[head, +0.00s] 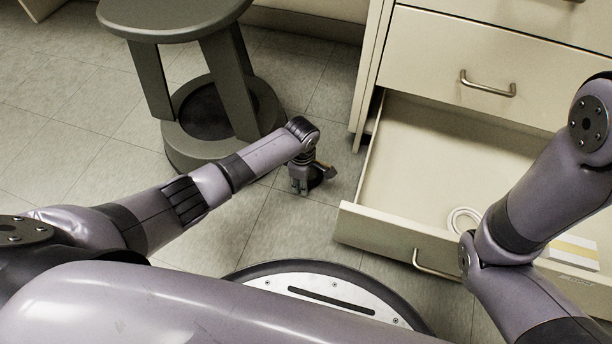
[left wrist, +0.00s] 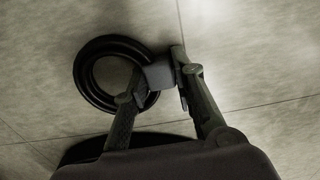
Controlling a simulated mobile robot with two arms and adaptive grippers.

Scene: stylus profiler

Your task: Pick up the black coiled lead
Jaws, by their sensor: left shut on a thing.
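The black coiled lead shows in the left wrist view as a dark ring of several turns (left wrist: 84,70), seen against the floor tiles. In the head view it is a small dark shape (head: 316,180) mostly hidden by my left gripper (head: 301,188). My left gripper points down low over the floor and is shut on the lead. In the left wrist view its fingers (left wrist: 162,84) are at the ring's right side, with a grey block between them. I cannot tell whether the lead touches the floor. My right gripper is out of view.
A dark stool (head: 205,105) stands left of the gripper. An open drawer (head: 375,225) juts out on the right, holding a white coil (head: 462,220) and a white-and-yellow box (head: 572,252). A closed drawer (head: 480,62) is above. Tiled floor between stool and drawer is clear.

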